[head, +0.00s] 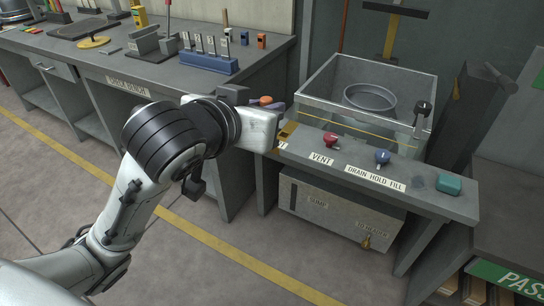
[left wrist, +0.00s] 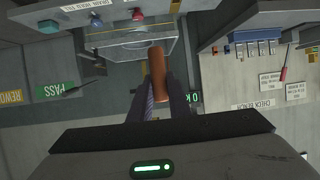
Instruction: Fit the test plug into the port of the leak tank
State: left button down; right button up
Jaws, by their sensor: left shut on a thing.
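My left gripper (head: 270,106) is at the left end of the tank's front ledge, seen from behind. In the left wrist view its two dark fingers (left wrist: 160,103) are shut on an orange-brown cylinder (left wrist: 157,72), which looks like the test plug. An orange top (head: 266,100) shows at the gripper in the head view, probably the same piece. The leak tank (head: 330,85) is a clear box with a grey ring (head: 370,97) inside, to the right of the gripper. It also shows in the left wrist view (left wrist: 120,45). I cannot make out the port. My right gripper is not in view.
The ledge carries a red knob (head: 330,138), a blue knob (head: 382,156) and a teal button (head: 449,183). A lever (head: 422,112) stands at the tank's right corner. The check bench (head: 130,70) at the left holds a blue rack (head: 208,62) and tools. Open floor lies in front.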

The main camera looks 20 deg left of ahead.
aim_at(284, 141)
jog(key=z, duration=0.1)
jog(key=i, duration=1)
jog(key=u, duration=0.6)
